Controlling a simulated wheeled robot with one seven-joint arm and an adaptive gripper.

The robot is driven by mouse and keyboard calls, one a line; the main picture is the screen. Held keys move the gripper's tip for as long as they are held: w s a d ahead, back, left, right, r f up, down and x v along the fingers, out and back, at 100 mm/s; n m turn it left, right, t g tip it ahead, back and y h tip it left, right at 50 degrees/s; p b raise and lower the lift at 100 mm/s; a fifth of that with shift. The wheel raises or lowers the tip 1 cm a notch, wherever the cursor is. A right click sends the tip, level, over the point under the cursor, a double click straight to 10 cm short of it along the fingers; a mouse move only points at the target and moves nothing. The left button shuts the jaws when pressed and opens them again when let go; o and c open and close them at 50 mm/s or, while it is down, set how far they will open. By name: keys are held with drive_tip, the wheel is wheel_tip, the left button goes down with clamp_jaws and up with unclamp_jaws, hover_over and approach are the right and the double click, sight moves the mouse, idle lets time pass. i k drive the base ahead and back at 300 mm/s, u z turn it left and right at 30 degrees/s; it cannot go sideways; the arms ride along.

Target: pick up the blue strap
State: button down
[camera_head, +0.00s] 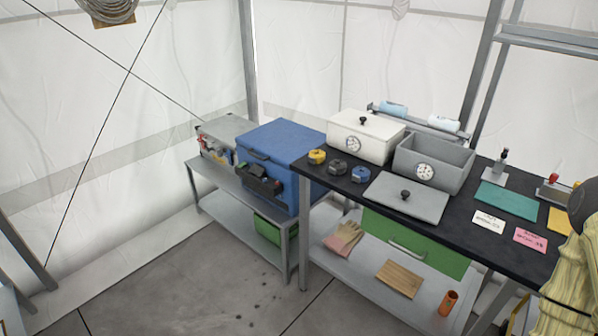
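Three small rolled straps sit in a row on the left end of the black tabletop (477,220). The blue strap (361,174) is the right one, close to the left edge of a grey lid with a black knob (405,198). A dark grey strap (338,167) is just left of it, and a yellow strap (317,156) is farther left and back. Nothing covers the blue strap. My gripper is not in view, so its state cannot be seen.
Behind the straps stand a white box with a dial (365,138) and an open grey box with a dial (433,162). A large blue case (280,160) stands left on a lower bench. A pale yellow ribbed form (575,270) fills the right edge. Floor in front is clear.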

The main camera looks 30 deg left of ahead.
sight(360, 174)
drive_tip(key=u, duration=0.25)
drive_tip(key=k, duration=0.4)
drive_tip(key=u, duration=0.9)
drive_tip(key=i, duration=1.2)
drive_tip(key=z, duration=0.85)
